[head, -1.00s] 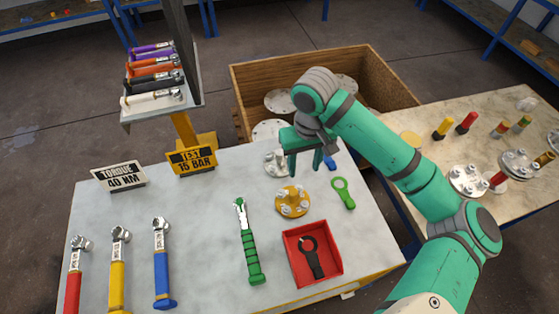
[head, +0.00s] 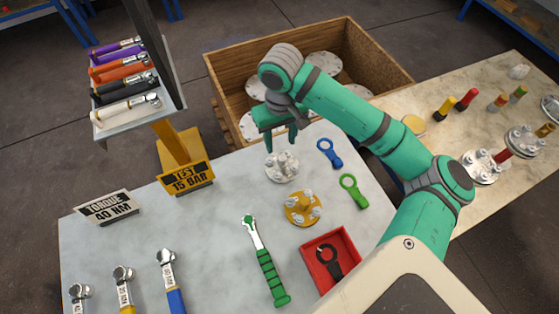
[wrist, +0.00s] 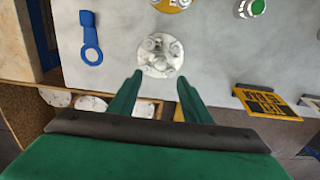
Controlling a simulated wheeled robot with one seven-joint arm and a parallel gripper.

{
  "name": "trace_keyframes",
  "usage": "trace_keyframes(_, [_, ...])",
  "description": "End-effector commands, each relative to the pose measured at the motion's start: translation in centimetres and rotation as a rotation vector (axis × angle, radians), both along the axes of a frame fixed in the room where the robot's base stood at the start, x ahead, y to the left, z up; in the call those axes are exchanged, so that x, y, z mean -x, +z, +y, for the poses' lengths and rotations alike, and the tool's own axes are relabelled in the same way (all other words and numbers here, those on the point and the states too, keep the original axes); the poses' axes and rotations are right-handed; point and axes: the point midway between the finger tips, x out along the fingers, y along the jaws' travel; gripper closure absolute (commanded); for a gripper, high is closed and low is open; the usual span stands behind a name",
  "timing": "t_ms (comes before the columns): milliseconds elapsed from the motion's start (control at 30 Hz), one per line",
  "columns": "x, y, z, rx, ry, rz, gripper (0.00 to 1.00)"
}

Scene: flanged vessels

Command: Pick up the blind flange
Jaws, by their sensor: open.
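Several pale round flange discs lie in the wooden crate behind the table, one of them at the back (head: 322,64). A pale flange with raised bolts (head: 282,167) stands on the table. I cannot tell for sure which is the blind flange. My gripper (head: 279,141) is open and empty, near the table's back edge, above and behind the bolted flange. In the wrist view, the bolted flange (wrist: 160,56) lies just beyond and between my open fingertips (wrist: 160,82). Discs in the crate (wrist: 91,103) show at the lower left there, partly hidden by my gripper.
The wooden crate (head: 212,88) has raised walls. A yellow flange (head: 302,208), a blue wrench (head: 329,153), a green wrench (head: 353,191) and a red tray (head: 350,240) stand nearby. The yellow sign stand (head: 186,178) is to the left. The table's left middle is clear.

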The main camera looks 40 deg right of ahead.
Motion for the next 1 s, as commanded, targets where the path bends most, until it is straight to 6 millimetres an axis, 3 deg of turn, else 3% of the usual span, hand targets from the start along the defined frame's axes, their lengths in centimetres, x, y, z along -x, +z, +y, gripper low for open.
trace_keyframes(100, [0.1,-1.8,0.0,-0.001,-0.001,0.001,0.56])
trace_keyframes(367, [0.3,-3.6,-0.2,0.0,-0.004,0.001,0.56])
trace_keyframes(700, [0.9,-7.8,-0.2,0.0,-0.007,0.001,0.56])
trace_keyframes(1000, [0.8,-8.3,-0.1,0.0,-0.006,0.001,0.56])
